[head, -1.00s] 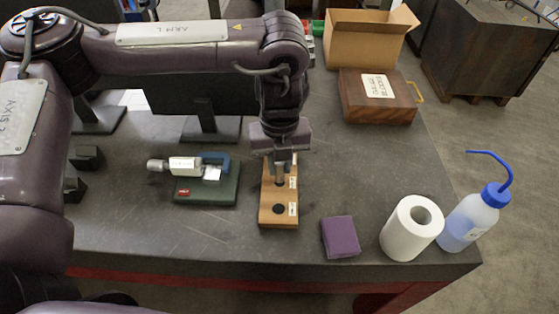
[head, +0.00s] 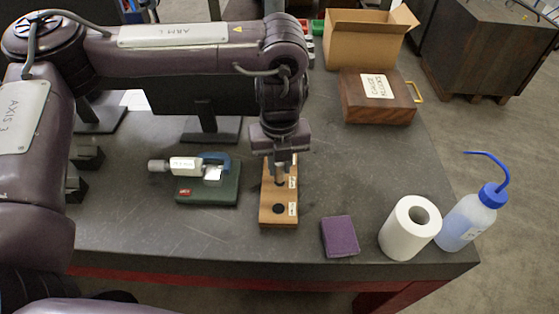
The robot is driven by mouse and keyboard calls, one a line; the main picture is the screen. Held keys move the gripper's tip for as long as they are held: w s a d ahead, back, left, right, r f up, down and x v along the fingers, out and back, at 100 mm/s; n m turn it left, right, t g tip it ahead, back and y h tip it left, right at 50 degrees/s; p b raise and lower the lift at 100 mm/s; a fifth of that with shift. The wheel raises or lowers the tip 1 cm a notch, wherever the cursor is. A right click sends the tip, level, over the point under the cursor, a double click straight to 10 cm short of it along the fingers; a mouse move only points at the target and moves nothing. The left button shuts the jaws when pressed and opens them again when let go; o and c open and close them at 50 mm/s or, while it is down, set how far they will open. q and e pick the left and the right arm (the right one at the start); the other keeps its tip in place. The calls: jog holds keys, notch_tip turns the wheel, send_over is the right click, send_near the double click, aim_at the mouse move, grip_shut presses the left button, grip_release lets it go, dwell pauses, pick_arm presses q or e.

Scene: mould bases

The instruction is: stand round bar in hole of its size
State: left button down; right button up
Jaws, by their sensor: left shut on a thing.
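A wooden block (head: 266,217) lies on the dark bench, with small white labels along its right side. A dark round hole (head: 278,209) shows open near its front end. My left gripper (head: 279,170) points down over the middle of the block and is shut on a short grey round bar (head: 279,180). The bar's lower end meets a dark spot on the block, behind the front hole. I cannot tell how deep the bar sits there. The block's far end is hidden behind my gripper. My right gripper is not in view.
A micrometer on a green base (head: 208,188) stands left of the block. A purple sponge (head: 340,237), a paper roll (head: 411,228) and a wash bottle (head: 468,220) stand to the right. A wooden case (head: 375,97) and cardboard box (head: 365,43) are behind. The bench's front edge is near.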

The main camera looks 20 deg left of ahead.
pick_arm(q)
jog(key=shift+f+b, duration=0.95)
jog(key=shift+f, duration=0.45)
dwell(1.0)
jog(key=c, duration=1.2)
grip_release()
